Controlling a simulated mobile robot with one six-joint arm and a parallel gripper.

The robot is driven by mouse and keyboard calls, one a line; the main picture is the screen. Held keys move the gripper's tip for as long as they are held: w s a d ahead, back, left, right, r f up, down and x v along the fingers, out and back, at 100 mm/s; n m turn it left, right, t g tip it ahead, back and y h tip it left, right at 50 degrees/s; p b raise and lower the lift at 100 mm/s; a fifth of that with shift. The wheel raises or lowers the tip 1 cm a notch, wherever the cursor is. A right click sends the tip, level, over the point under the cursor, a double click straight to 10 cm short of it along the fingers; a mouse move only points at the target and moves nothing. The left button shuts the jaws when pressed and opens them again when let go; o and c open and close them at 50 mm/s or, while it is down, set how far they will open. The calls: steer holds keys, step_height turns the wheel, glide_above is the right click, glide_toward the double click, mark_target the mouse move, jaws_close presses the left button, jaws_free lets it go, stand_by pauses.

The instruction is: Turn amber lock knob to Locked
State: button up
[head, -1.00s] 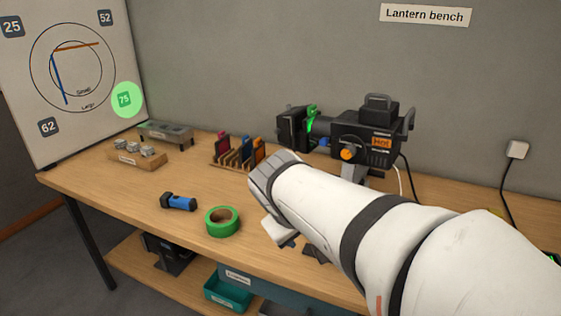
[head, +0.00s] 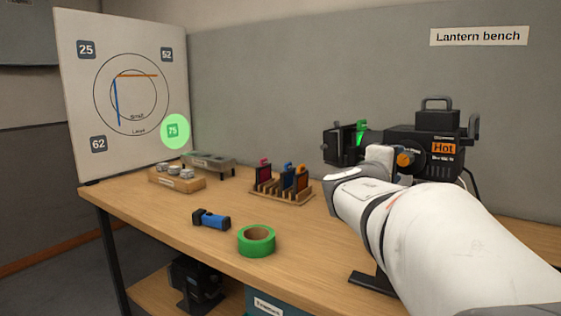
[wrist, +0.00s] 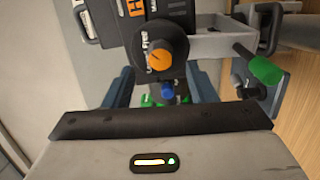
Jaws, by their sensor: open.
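The amber lock knob (wrist: 160,57) is a round orange knob on the black lantern's side, just beyond my fingertips in the wrist view. Its pointer mark is too small to read. In the head view it shows as an orange spot (head: 404,159) on the lantern (head: 425,148), beside my wrist. My gripper (wrist: 160,82) is open, with its two blue-grey fingers apart to the left and right of the knob's line. No contact with the knob shows. My arm hides part of the lantern and its stand in the head view.
A smaller blue knob (wrist: 167,91) sits near the amber one. A green-tipped lever (wrist: 265,70) and metal frame stand to the right. The lantern carries a "Hot" label (head: 444,148). Green tape (head: 257,240), a blue torch (head: 212,220) and a filter rack (head: 282,191) lie left on the bench.

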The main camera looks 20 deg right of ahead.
mark_target(403, 160)
steer(key=x, duration=0.5)
